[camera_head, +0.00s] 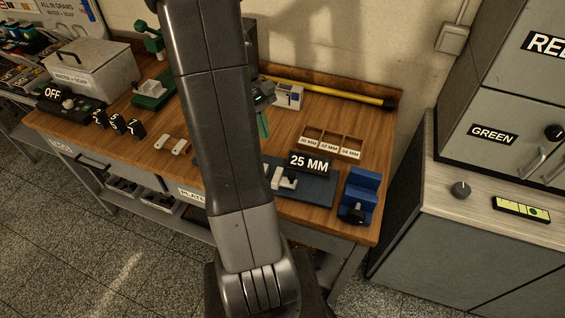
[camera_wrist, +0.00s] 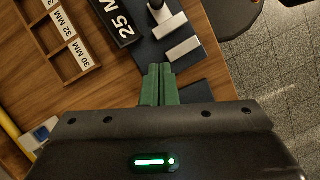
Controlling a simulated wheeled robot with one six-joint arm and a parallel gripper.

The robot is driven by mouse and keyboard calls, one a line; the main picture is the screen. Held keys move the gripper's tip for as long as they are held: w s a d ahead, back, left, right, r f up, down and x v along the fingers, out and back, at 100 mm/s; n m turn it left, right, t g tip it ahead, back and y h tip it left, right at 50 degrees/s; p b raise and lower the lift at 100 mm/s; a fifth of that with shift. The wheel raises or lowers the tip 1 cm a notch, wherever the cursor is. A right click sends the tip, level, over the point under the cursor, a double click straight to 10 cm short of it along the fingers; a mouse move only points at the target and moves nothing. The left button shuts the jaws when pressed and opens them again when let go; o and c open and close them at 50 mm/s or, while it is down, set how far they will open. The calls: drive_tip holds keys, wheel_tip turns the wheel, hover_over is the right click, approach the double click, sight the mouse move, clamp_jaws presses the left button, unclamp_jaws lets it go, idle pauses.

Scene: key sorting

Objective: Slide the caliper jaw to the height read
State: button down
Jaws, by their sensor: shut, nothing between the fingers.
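The caliper has a dark blue-grey base plate (camera_head: 318,188) at the right front of the wooden bench, and part of the plate shows in the wrist view (camera_wrist: 196,70). A light jaw block with a dark knob (camera_wrist: 169,26) stands on it beside a second plain light block (camera_wrist: 184,48), with a gap between them. A black sign (camera_head: 311,163) reads 25 MM; it also shows in the wrist view (camera_wrist: 113,20). My gripper (camera_wrist: 160,68) has green fingers, shut and empty, near the plain block. In the head view my arm hides part of the caliper.
A wooden tray (camera_head: 334,137) with compartments labelled 30, 32 and 34 MM lies behind the caliper. A blue vise-like block (camera_head: 360,195) stands to its right. A yellow-handled tool (camera_head: 340,94) lies along the back. A grey cabinet (camera_head: 455,215) stands beyond the bench's right edge.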

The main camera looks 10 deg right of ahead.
sight(281, 170)
drive_tip(key=x, duration=0.9)
drive_tip(key=shift+r, duration=0.1)
drive_tip(key=s+d, duration=0.2)
drive_tip(key=shift+s, duration=0.4)
drive_tip(key=shift+s+d+p, duration=0.2)
drive_tip(key=shift+p, duration=0.1)
drive_tip(key=shift+s+d, duration=0.65)
drive_tip(key=shift+d, duration=0.15)
drive_tip(key=shift+w+a, duration=0.1)
drive_tip(key=shift+w, duration=0.05)
